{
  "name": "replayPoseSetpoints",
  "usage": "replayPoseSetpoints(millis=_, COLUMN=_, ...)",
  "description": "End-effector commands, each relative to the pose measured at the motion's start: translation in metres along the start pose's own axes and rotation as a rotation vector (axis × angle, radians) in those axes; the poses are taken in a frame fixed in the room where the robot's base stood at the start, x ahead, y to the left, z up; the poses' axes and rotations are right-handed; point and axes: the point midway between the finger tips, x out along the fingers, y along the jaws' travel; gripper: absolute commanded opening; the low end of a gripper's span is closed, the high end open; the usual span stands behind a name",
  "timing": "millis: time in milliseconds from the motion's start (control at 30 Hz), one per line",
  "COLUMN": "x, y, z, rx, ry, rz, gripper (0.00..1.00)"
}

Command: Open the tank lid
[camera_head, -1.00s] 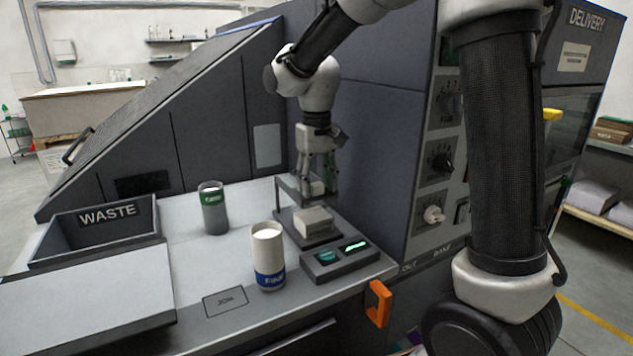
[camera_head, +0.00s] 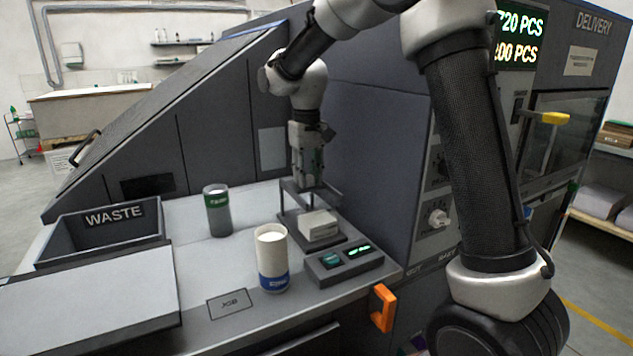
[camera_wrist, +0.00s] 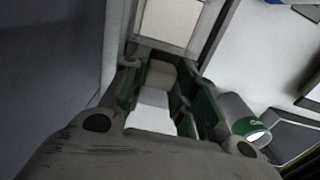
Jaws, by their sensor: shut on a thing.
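A large dark machine has a sloped panel (camera_head: 185,105) with a bar handle (camera_head: 86,148) at its lower left edge. It looks like a lid and lies shut, but I cannot be sure it is the tank lid. My gripper (camera_head: 306,184) points down over a small stand (camera_head: 338,240), far to the right of that handle. In the wrist view my gripper (camera_wrist: 158,95) is shut on a pale block (camera_wrist: 160,76) between its green-sided fingers.
A green-labelled canister (camera_head: 217,212) and a white cup with a blue label (camera_head: 271,258) stand on the counter. A WASTE bin (camera_head: 100,230) is at the left. A small display box (camera_head: 343,264) and an orange handle (camera_head: 382,308) are near the front edge.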

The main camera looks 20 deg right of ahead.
Motion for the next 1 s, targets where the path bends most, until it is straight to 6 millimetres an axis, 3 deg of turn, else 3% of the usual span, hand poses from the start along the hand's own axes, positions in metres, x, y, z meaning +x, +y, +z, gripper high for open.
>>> replayPoseSetpoints(millis=333, x=0.000, y=0.000, z=-0.007, rx=0.000, ry=0.001, rz=0.000, gripper=0.00)
replayPoseSetpoints(millis=367, x=0.000, y=0.000, z=-0.007, rx=0.000, ry=0.001, rz=0.000, gripper=0.30)
replayPoseSetpoints(millis=467, x=0.000, y=0.000, z=-0.007, rx=0.000, ry=0.001, rz=0.000, gripper=0.48)
replayPoseSetpoints(millis=833, x=-0.003, y=0.000, z=-0.007, rx=0.000, ry=0.001, rz=0.000, gripper=0.50)
replayPoseSetpoints(millis=1000, x=-0.027, y=0.000, z=-0.007, rx=0.000, ry=0.006, rz=0.000, gripper=0.50)
